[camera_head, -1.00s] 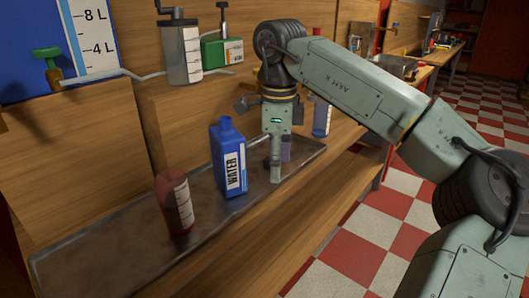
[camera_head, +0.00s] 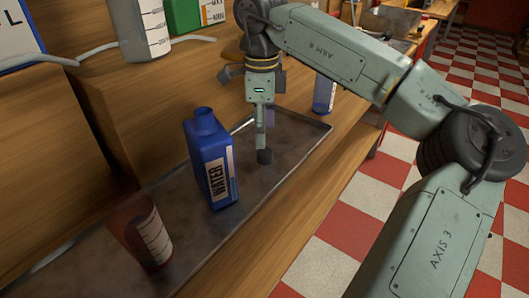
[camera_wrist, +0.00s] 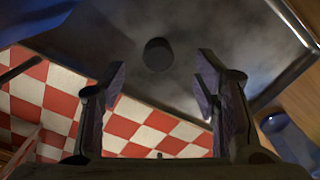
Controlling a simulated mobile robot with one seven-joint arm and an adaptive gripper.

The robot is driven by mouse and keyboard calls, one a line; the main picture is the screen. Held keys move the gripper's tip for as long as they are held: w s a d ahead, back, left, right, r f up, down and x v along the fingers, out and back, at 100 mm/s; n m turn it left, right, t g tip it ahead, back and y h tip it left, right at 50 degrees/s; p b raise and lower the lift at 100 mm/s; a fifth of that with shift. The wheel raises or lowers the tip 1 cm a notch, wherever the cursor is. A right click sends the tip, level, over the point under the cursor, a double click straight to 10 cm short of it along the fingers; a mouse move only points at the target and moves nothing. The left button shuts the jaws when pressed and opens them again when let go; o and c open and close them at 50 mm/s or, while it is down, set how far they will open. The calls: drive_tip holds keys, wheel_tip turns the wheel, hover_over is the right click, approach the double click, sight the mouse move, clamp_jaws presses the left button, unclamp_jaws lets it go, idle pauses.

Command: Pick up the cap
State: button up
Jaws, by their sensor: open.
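The cap (camera_wrist: 158,54) is a small dark cylinder on the grey metal tray (camera_wrist: 195,38). In the wrist view it sits beyond and between my fingertips, apart from both. In the head view a dark round piece that looks like the cap (camera_head: 264,156) shows just below my gripper (camera_head: 263,136). How much height lies between them is hard to tell. My gripper is open and empty in the wrist view (camera_wrist: 160,72), pointing down at the tray.
A reddish translucent container with a white scale (camera_head: 143,232) stands on the tray at the near left. A bluish bottle (camera_head: 323,94) stands beyond my gripper. A grey canister (camera_head: 144,30) and green container (camera_head: 196,14) are on the raised wooden ledge.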

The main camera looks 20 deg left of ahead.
sight(266, 151)
drive_tip(key=f, duration=0.4)
drive_tip(key=f+p, duration=0.1)
drive_tip(key=f, duration=0.1)
drive_tip(key=shift+d+f, duration=0.2)
drive_tip(key=shift+d, duration=0.2)
drive_tip(key=shift+c, duration=0.2)
drive_tip(key=c, duration=0.9)
drive_tip(key=shift+o, duration=0.2)
drive_tip(key=shift+r, duration=0.2)
